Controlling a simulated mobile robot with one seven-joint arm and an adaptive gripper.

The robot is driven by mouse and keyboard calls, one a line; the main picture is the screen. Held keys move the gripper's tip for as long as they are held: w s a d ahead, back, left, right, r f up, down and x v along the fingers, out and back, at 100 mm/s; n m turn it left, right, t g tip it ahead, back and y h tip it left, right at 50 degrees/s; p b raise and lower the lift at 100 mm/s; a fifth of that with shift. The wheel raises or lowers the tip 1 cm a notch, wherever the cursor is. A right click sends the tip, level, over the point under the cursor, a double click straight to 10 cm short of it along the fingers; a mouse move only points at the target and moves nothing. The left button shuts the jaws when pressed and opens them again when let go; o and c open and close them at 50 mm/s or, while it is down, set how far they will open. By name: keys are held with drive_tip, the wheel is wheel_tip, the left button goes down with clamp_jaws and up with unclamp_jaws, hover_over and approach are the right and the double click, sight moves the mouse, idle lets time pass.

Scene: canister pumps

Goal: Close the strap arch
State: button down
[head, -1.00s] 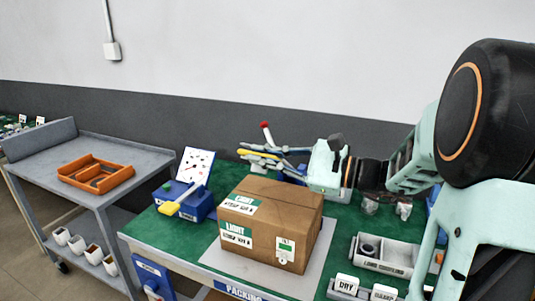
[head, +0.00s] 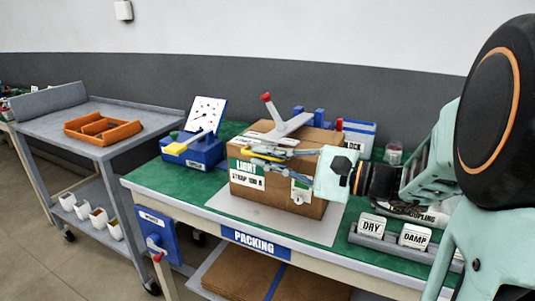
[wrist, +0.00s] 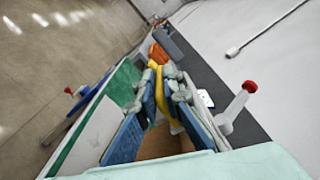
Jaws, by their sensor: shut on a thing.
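The strap arch looks to be the light grey bar (head: 290,124) with a red-tipped post, over the back of the cardboard box (head: 310,200). The post also shows in the wrist view (wrist: 235,107), right of my fingers. My gripper (head: 260,154) reaches leftward above the box's front edge. Its blue-padded fingers are shut on a narrow yellow piece (wrist: 157,90); whether this belongs to the arch I cannot tell. The box, labelled LIGHT, sits on a grey plate (head: 225,205).
Blue posts (head: 319,117) and a LOCK board (head: 358,135) stand behind. DRY and DAMP blocks (head: 414,236) are front right. A cart with an orange tray (head: 103,128) stands left.

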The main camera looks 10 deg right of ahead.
drive_tip(key=shift+f+b, duration=1.05)
drive_tip(key=shift+f, duration=1)
drive_tip(key=c, duration=2.1)
unclamp_jaws()
drive_tip(key=shift+d, duration=0.1)
drive_tip(key=v, duration=1.2)
